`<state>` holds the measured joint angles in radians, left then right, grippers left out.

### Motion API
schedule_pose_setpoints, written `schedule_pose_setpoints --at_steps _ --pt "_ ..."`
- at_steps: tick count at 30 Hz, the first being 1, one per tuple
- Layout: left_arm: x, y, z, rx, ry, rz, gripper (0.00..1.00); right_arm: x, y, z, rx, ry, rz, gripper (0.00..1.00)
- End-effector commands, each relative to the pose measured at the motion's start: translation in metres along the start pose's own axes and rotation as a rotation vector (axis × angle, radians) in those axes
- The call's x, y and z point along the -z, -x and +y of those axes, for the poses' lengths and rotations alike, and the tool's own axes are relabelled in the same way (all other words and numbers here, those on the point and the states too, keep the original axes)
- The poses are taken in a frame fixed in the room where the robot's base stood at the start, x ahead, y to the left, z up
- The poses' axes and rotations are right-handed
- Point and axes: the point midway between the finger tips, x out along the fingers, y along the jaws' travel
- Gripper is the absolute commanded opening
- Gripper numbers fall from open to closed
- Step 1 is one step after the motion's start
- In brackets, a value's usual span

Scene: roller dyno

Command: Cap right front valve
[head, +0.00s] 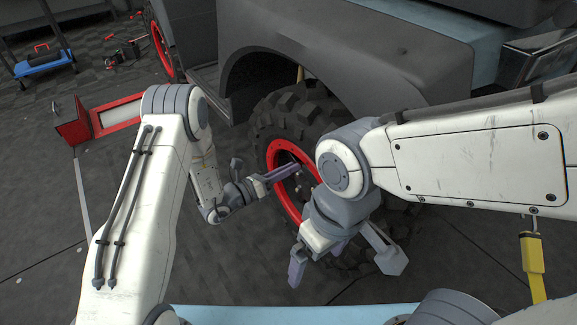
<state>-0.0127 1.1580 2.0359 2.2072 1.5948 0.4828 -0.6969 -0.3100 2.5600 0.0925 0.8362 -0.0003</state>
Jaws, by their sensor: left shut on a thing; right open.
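The front wheel (296,108) has a knobbly black tyre and a red rim (283,202), partly hidden behind my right arm. I cannot make out the valve or a cap. My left gripper (297,169) reaches in from the left, its fingers pointing right over the rim near the wheel's middle. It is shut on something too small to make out. My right gripper (343,262) is open, with its fingers spread and pointing down, in front of the wheel's lower part. Nothing shows between its fingers.
The grey fender (345,60) overhangs the wheel.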

Motion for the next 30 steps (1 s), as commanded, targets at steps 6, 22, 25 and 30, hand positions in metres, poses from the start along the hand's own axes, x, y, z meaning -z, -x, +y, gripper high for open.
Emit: schedule_pose_setpoints --at_steps 6,22,25,30 --pt "0.0 -0.004 0.0 0.0 -0.001 -0.001 0.0 0.0 0.0 0.0 0.0 0.0 0.0 1.0" --pt "0.0 -0.01 0.0 0.001 0.0 0.0 0.0 0.0 0.0 0.0 0.0 0.0 0.0 1.0" --pt "0.0 -0.011 0.0 0.001 -0.001 0.0 0.0 0.0 0.0 0.0 0.0 0.0 0.0 1.0" --pt "0.0 -0.011 -0.001 0.002 -0.001 0.0 0.57 0.0 0.0 0.0 0.0 0.0 0.0 1.0"
